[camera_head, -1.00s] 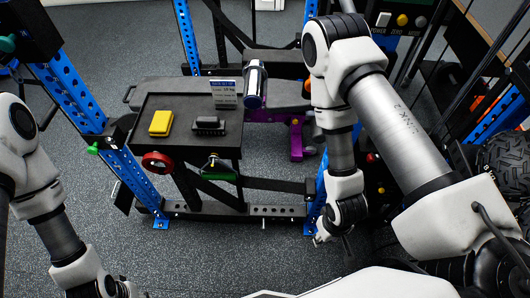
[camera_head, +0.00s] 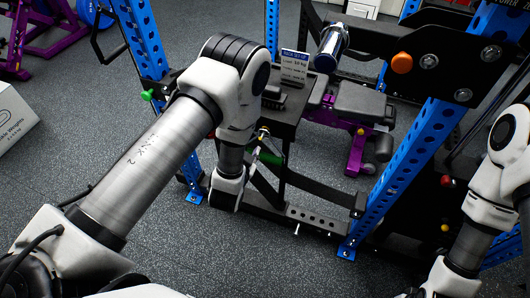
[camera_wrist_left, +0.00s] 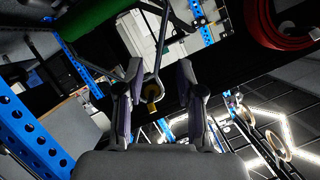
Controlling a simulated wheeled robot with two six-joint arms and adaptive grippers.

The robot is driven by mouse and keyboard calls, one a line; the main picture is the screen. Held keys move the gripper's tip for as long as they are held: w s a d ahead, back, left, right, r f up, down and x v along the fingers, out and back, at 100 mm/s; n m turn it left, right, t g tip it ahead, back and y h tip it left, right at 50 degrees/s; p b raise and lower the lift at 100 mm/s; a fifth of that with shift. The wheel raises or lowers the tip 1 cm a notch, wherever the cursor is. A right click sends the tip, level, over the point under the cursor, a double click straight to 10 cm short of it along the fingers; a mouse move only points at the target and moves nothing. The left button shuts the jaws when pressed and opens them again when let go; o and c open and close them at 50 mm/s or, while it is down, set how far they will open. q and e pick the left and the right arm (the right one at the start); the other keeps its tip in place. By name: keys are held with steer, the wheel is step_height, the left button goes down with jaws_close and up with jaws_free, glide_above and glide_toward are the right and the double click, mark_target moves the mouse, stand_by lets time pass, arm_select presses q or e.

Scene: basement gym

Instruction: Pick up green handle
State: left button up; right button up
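The green handle (camera_head: 269,159) hangs under the front edge of the dark tray on the rack, partly covered by my left arm in the head view. A green bar, seemingly this handle, crosses the upper left of the left wrist view (camera_wrist_left: 98,18). My left gripper (camera_wrist_left: 159,72) is open and empty, with its two fingers apart. A metal wire hook with a yellow end shows between the fingers, but I cannot tell its depth. In the head view my left wrist is just left of the handle and the fingers cannot be made out. My right gripper is out of view.
The dark tray (camera_head: 283,126) holds a black item and a sign. Blue uprights (camera_head: 415,165) flank the rack, with a black strap between. A red ring (camera_wrist_left: 277,24) shows in the left wrist view.

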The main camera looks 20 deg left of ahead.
mark_target(255, 140)
arm_select(q)
steer(key=p+x, duration=0.1)
steer(key=x, duration=0.4)
steer(key=shift+w+d+f, duration=0.15)
steer(key=shift+w+f, duration=0.05)
steer(key=shift+w, duration=0.15)
steer(key=shift+w+f, duration=0.2)
steer(key=shift+w, duration=0.05)
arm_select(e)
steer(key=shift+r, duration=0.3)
arm_select(q)
jaws_close()
steer(key=shift+r, duration=0.1)
steer(key=r+b+v, duration=0.1)
steer(key=r+v, duration=0.1)
steer(key=v, duration=1.4)
steer(key=shift+w+r, duration=0.2)
steer(key=shift+w, duration=0.2)
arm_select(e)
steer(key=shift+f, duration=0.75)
